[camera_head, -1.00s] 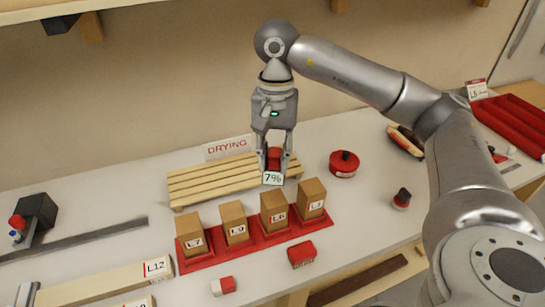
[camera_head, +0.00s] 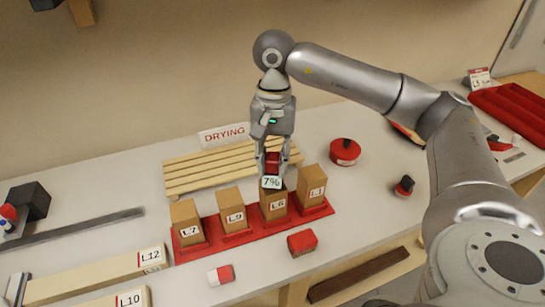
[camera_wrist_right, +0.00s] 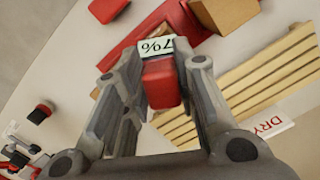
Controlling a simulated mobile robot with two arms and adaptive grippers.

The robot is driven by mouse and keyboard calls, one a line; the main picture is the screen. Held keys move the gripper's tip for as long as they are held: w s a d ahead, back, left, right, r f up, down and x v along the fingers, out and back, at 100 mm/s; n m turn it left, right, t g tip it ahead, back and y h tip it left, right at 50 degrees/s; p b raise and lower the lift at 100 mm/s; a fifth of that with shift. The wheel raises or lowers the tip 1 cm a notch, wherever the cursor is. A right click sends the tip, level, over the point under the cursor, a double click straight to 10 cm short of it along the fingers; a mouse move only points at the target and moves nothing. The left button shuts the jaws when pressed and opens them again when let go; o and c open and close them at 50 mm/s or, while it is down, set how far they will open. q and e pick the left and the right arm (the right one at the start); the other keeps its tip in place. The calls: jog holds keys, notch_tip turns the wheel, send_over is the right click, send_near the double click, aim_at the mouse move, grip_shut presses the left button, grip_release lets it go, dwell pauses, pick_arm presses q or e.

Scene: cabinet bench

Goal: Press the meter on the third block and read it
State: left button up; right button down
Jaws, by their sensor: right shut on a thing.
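My right gripper (camera_head: 272,168) is shut on a red meter (camera_head: 273,160), whose white display (camera_head: 271,183) reads "7%". The meter is upright over the third block from the left, labelled L6 (camera_head: 274,207), and the display covers part of its top. I cannot tell whether the meter's underside touches the wood. The wrist view shows the red meter (camera_wrist_right: 161,84) between the two fingers (camera_wrist_right: 160,95), with its display (camera_wrist_right: 155,47) upside down. The block L7 (camera_head: 189,224), the block L9 (camera_head: 232,212) and the rightmost block (camera_head: 313,188) stand upright on a red base (camera_head: 212,246). My left gripper is not in view.
A slatted wooden rack (camera_head: 190,176) with a "DRYING" sign (camera_head: 223,134) is behind the blocks. A red round container (camera_head: 345,152) is to the right. A red block (camera_head: 302,243) and a red-and-white piece (camera_head: 220,275) lie in front. Boards lie at front left.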

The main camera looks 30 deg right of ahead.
jog(key=shift+f+b, duration=0.45)
dwell(0.9)
jog(key=shift+f+b, duration=0.1)
jog(key=shift+b, duration=0.2)
dwell(1.3)
jog(key=shift+r+p, duration=2)
jog(key=shift+r, duration=1.55)
